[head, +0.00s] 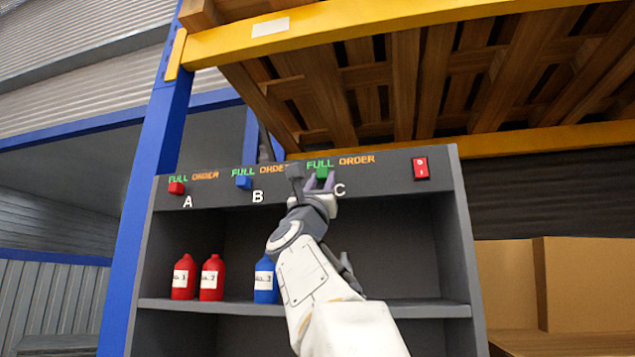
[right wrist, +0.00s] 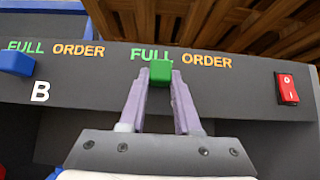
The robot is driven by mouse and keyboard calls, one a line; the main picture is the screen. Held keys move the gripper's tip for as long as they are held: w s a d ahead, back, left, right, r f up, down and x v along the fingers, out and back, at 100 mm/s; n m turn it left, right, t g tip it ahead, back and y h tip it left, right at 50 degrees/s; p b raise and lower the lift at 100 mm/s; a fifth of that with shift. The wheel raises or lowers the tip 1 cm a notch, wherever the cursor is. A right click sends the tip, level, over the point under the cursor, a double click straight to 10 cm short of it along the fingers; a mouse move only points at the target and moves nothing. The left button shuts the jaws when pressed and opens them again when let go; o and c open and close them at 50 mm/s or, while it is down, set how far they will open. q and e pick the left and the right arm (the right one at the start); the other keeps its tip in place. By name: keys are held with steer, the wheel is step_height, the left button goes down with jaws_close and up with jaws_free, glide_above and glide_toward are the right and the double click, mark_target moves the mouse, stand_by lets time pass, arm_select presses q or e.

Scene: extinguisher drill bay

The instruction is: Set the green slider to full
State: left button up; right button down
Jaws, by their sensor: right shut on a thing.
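The green slider (head: 322,173) is a small block on the dark panel at the top of the shelf unit, above the letter C. It also shows in the right wrist view (right wrist: 161,72), below the right part of the word FULL and left of ORDER. My right gripper (head: 319,182) is shut on it, with one lilac finger on each side in the right wrist view (right wrist: 160,82). The slot around the slider is hidden. My left gripper is not in view.
The red slider (head: 176,188) at A and the blue slider (head: 243,182) at B sit to the left on the same panel. A red switch (head: 420,168) is to the right. Red bottles (head: 211,279) and a blue bottle (head: 264,282) stand on the shelf below.

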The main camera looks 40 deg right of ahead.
steer(key=c, duration=0.9)
jaws_free()
steer(key=shift+w+a, duration=0.1)
steer(key=o, duration=0.3)
steer(key=shift+w, duration=0.15)
steer(key=shift+s+a+f+b, duration=0.25)
steer(key=shift+f+b, duration=0.15)
steer(key=shift+b, duration=0.1)
steer(key=b+v, duration=0.7)
steer(key=v, duration=0.2)
steer(key=shift+a, duration=0.15)
steer(key=shift+s+f, duration=0.1)
steer(key=shift+s, duration=0.05)
